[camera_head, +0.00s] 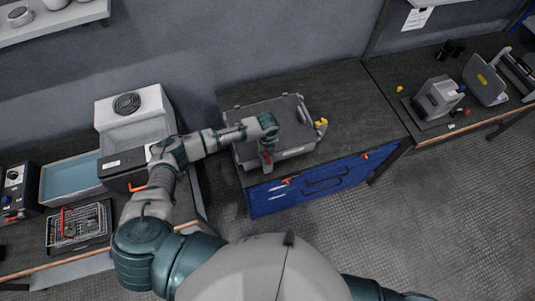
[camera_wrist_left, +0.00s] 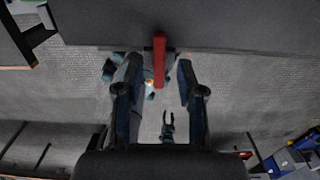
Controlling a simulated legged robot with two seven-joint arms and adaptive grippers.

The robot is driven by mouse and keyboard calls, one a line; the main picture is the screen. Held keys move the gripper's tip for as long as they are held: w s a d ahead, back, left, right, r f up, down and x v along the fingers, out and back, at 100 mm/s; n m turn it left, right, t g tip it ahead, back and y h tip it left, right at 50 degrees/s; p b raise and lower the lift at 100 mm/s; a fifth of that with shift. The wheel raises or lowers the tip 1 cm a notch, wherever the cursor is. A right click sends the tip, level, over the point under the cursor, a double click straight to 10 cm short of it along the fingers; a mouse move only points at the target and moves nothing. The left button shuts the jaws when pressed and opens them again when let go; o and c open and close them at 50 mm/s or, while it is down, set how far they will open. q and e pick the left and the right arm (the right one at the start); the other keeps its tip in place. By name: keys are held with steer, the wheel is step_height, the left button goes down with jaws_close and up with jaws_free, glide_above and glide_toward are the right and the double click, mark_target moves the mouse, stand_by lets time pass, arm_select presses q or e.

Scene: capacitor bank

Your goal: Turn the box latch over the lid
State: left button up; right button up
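The grey box (camera_head: 290,152) sits on the bench above the blue cabinet. A red latch (camera_head: 267,158) is at its front left, and shows as an upright red bar in the left wrist view (camera_wrist_left: 159,60). My left gripper (camera_wrist_left: 150,75) is open, with the red latch between its spread fingers; I see no clear contact. In the head view my left gripper (camera_head: 268,142) is over the box's front edge and partly hides the latch. A dark two-pronged shape (camera_wrist_left: 168,125) farther off may be my right gripper; I cannot be sure.
A yellow part (camera_head: 321,123) is at the box's right side. The blue cabinet front (camera_head: 325,182) has orange-tipped handles. The bench top right of the box (camera_head: 355,105) is clear.

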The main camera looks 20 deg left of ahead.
arm_select(q)
step_height(320, 180, up, 10)
steer(key=shift+r, duration=0.15)
stand_by(0.6)
